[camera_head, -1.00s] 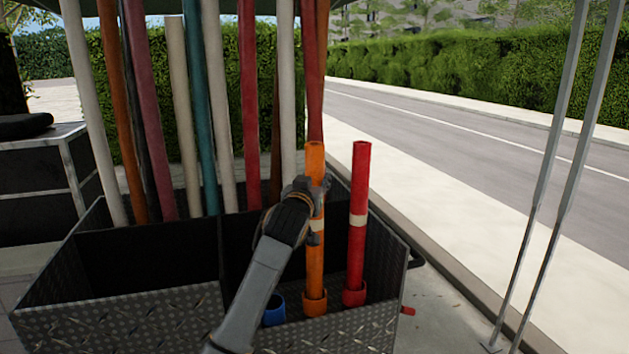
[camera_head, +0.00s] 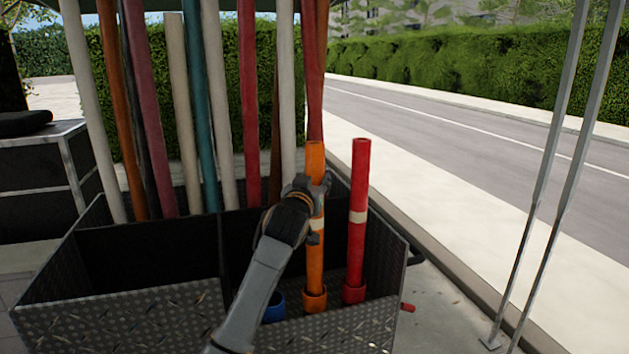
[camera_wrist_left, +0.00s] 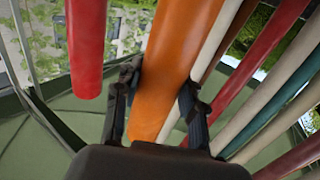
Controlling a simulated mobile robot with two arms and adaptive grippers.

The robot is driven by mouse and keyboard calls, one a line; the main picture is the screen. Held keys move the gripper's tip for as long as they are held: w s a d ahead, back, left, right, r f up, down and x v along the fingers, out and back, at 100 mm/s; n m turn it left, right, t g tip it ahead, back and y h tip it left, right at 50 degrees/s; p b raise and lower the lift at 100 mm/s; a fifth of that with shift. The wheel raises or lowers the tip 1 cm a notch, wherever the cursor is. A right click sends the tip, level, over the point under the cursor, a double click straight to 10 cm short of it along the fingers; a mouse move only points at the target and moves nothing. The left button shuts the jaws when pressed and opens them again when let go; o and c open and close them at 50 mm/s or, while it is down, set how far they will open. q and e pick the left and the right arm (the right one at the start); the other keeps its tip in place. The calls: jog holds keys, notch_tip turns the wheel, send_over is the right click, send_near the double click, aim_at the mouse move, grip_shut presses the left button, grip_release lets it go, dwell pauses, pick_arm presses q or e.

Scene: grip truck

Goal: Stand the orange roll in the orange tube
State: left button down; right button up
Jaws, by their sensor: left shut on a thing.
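The orange roll (camera_head: 315,262) stands upright with its lower end in the orange tube (camera_head: 314,298), a short ring at the front of the metal box. A pale band runs around the roll's middle. My left gripper (camera_head: 314,188) is shut on the roll's upper part, below its open top. In the left wrist view the orange roll (camera_wrist_left: 168,60) lies between the two fingers (camera_wrist_left: 158,98). How deep the roll sits inside the tube is hidden by the tube's wall. My right gripper is not in view.
A red roll (camera_head: 357,235) stands in a red tube (camera_head: 353,293) just right of the orange one. A blue tube (camera_head: 274,308) is to the left, partly behind my arm. Several long rolls (camera_head: 205,110) lean at the back of the metal box (camera_head: 130,318).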

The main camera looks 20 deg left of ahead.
pick_arm(q)
jog(key=c, duration=0.7)
grip_release()
jog(key=s, duration=1.2)
jog(key=s+d+f+m+g, duration=0.1)
jog(key=s+f+g, duration=0.35)
jog(key=f, duration=0.75)
jog(key=s+f+g, duration=0.2)
jog(key=s+f, duration=0.6)
jog(key=f, duration=0.4)
jog(key=s+f+m+g, duration=0.1)
jog(key=s+f+g, duration=0.3)
jog(key=s, duration=0.5)
jog(key=s+d+f+g+h, duration=0.1)
jog(key=s+f, duration=0.5)
jog(key=s, duration=0.3)
jog(key=s+f+m+g, duration=0.1)
jog(key=s+f+g, duration=0.3)
jog(key=s, duration=0.5)
notch_tip(320, 180, down, 28)
jog(key=s, duration=0.2)
jog(key=s+a+f+g, duration=0.1)
jog(key=s+a+f, duration=0.1)
jog(key=s+f, duration=1.3)
jog(key=shift+s+a+f, duration=0.25)
jog(key=shift+s+a, duration=0.15)
jog(key=shift+s, duration=0.45)
jog(key=shift+g, duration=0.25)
